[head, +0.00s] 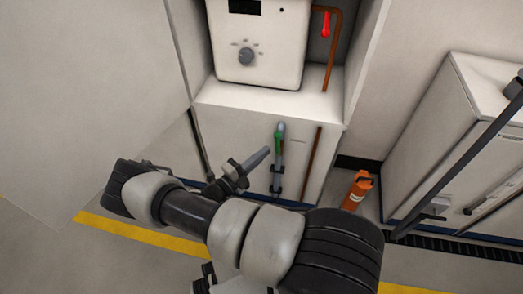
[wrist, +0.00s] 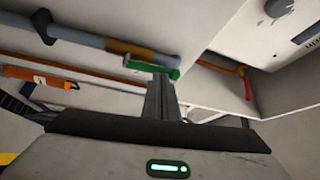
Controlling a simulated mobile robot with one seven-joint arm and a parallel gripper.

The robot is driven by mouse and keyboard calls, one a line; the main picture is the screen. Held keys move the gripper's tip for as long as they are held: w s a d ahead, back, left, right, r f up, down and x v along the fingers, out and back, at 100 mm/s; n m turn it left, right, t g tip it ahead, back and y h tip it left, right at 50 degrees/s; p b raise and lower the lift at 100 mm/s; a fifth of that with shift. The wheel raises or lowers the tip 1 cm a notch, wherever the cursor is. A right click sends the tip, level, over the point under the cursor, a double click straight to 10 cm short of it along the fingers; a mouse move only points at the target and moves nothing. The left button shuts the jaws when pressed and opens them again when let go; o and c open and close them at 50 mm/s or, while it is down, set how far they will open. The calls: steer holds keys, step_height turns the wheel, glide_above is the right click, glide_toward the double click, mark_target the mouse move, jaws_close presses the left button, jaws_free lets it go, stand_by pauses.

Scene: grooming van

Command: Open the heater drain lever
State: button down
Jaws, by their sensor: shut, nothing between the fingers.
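The white heater (head: 255,45), with a dark display and a round knob, stands on a white cabinet. On the cabinet's front, a green lever (head: 279,142) sits on a vertical grey pipe (head: 276,178). The green lever also shows in the wrist view (wrist: 150,66), just beyond my fingertips. A red lever (head: 326,25) sits on a copper pipe right of the heater. No label shows which is the drain lever. My gripper (head: 266,151) is shut and empty, its tips just left of the green lever. I cannot tell whether they touch it.
An orange bottle (head: 357,192) stands on the floor right of the cabinet (head: 225,120). A second copper pipe (head: 312,163) runs down the cabinet front. Another white cabinet (head: 455,125) stands at the right behind a dark bar. Floor left of the yellow stripe (head: 140,235) is clear.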

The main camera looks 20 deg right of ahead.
steer(key=r+v, duration=0.1)
steer(key=v, duration=1)
steer(key=shift+a, duration=0.1)
steer(key=s+d+r+m+g+y, duration=0.15)
steer(key=r+m+g+y, duration=0.35)
steer(key=r+m, duration=0.6)
steer(key=s+r+m+g+y, duration=0.2)
steer(key=r+m+g+y, duration=0.25)
steer(key=r+m, duration=0.65)
steer(key=s+r+m+t+y, duration=0.4)
steer(key=s+r+m, duration=0.2)
steer(key=r+m, duration=0.4)
steer(key=s+r+m+t+y, duration=0.4)
steer(key=s+r+m, duration=0.2)
steer(key=r+m, duration=0.35)
step_height(320, 180, up, 21)
steer(key=p, duration=2.2)
steer(key=shift+s+a+m, duration=0.2)
steer(key=shift+a+m, duration=0.2)
steer(key=shift+m, duration=0.05)
